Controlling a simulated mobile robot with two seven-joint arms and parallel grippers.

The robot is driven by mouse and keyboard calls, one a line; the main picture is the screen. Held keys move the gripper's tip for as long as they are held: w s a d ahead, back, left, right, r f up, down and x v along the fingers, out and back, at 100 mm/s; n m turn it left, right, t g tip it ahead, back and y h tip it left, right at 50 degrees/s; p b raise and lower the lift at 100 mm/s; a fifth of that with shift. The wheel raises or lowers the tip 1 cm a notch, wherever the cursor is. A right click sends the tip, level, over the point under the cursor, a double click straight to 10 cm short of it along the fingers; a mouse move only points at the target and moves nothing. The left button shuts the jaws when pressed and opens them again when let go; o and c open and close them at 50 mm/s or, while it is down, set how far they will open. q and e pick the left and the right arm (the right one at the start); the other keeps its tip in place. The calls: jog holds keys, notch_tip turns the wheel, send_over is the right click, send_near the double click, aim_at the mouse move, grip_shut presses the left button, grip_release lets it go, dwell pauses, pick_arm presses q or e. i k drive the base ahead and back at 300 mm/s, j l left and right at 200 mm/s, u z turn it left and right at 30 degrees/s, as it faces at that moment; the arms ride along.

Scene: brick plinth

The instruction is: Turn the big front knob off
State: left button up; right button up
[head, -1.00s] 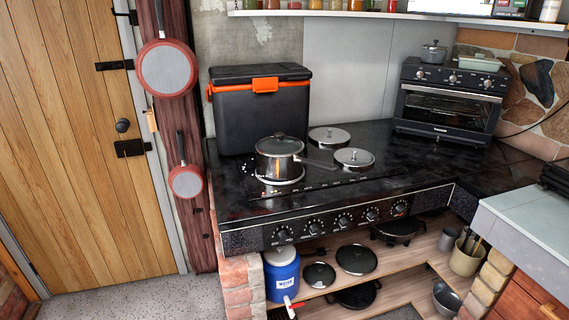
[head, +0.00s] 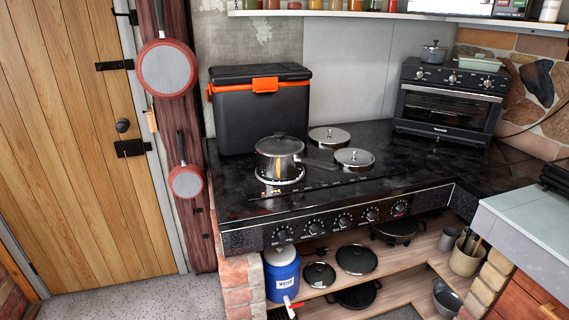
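A row of several dark round knobs with pale markings runs along the stove's front panel (head: 330,226). They include the leftmost knob (head: 282,235), a middle knob (head: 344,220) and the rightmost knob (head: 399,208). Which one is the big front knob, and their exact settings, are too small to tell. A steel pot (head: 278,160) with a lid and dark handle stands on the front left burner (head: 280,180). Small red marks or lights (head: 264,191) show on the black cooktop in front of it. Neither of my grippers is in view.
Two covered burners (head: 329,137) lie behind and right of the pot. A black cooler (head: 262,108) with an orange latch stands at the back left, and a toaster oven (head: 448,100) at the back right. A blue water jug (head: 282,275) sits below the panel.

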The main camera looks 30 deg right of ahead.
aim_at(283, 236)
jog(key=z, duration=1.35)
